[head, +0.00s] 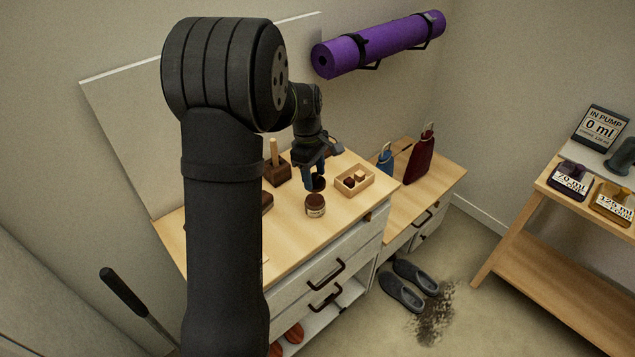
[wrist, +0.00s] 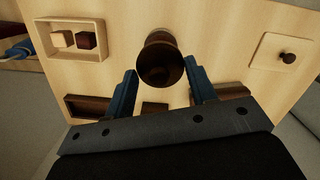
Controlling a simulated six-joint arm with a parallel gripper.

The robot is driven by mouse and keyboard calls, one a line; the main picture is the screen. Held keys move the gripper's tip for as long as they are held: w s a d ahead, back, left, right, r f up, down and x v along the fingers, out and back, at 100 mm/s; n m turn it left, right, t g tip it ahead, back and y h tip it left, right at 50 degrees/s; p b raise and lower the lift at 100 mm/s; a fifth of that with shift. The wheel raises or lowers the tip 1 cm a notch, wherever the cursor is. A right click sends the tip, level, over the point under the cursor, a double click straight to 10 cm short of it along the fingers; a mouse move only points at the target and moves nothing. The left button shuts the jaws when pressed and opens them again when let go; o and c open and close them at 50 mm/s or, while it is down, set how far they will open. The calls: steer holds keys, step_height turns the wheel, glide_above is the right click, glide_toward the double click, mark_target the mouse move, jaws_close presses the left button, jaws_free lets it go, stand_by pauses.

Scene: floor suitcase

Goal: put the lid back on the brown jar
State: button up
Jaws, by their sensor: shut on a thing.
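The brown jar (head: 316,207) stands upright on the wooden cabinet top and has a pale label. My gripper (head: 317,181) is just above and slightly behind it in the head view, shut on a dark brown round lid (head: 319,184). In the wrist view the lid (wrist: 160,68) sits between the two blue fingertips of my gripper (wrist: 160,78). A brown round form shows just beyond the lid there, likely the jar, mostly covered by it. The lid looks apart from the jar; the exact gap is hard to tell.
A small wooden tray (head: 367,187) with a pale and a dark cube is right of the jar. A dark block with a wooden peg (head: 275,168) stands to the left. Blue (head: 385,159) and red (head: 421,157) bottles stand further right. My arm hides the cabinet's left part.

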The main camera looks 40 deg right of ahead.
mark_target(315, 200)
steer(key=shift+w+f, duration=0.15)
steer(key=shift+f, duration=3.05)
steer(key=shift+f, duration=0.2)
steer(key=o, duration=1.5)
steer(key=shift+r, duration=0.1)
steer(key=shift+r, duration=3.45)
jaws_close()
